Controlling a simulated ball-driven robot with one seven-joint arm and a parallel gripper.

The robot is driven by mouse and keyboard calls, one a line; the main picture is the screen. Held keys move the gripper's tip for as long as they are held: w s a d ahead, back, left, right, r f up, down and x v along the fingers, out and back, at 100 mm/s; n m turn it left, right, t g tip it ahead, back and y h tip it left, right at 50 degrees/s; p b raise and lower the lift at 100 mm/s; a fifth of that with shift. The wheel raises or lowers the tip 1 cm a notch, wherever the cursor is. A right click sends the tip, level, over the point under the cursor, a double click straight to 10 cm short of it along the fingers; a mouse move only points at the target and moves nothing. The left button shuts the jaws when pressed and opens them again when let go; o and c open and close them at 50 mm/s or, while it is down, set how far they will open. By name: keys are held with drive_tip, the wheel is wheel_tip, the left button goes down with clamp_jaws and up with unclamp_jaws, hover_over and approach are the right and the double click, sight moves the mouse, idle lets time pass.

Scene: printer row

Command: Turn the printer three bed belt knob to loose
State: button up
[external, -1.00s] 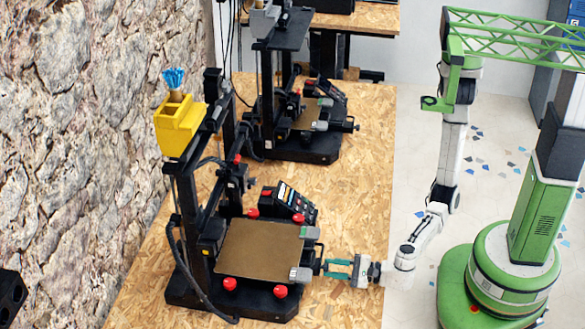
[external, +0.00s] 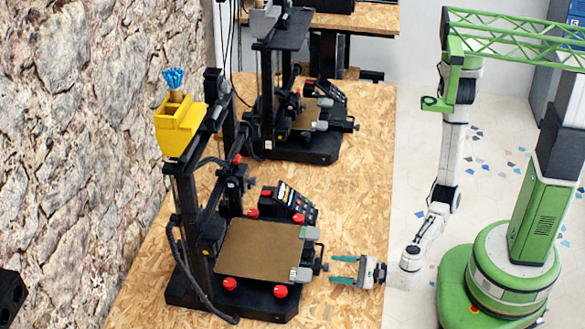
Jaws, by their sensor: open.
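The near printer (external: 188,235) stands on the chipboard bench with its brown bed (external: 258,250) facing up. A dark knob (external: 320,268) sticks out from the right side of the bed, beside a grey block (external: 301,274). My gripper (external: 344,270) is to the right of this knob, its two green fingers pointing left at it. The fingers are open and empty, with a small gap between their tips and the knob. The knob's setting is too small to read. No label shows which printer is number three.
Red knobs (external: 229,284) sit at the bed corners. A control panel (external: 290,203) stands behind the bed. A second printer (external: 300,145) stands farther back. The bench (external: 355,215) is bare around my gripper. A yellow hopper (external: 178,127) tops the near printer.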

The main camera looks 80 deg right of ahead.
drive_tip(key=s, duration=0.9)
idle(0.3)
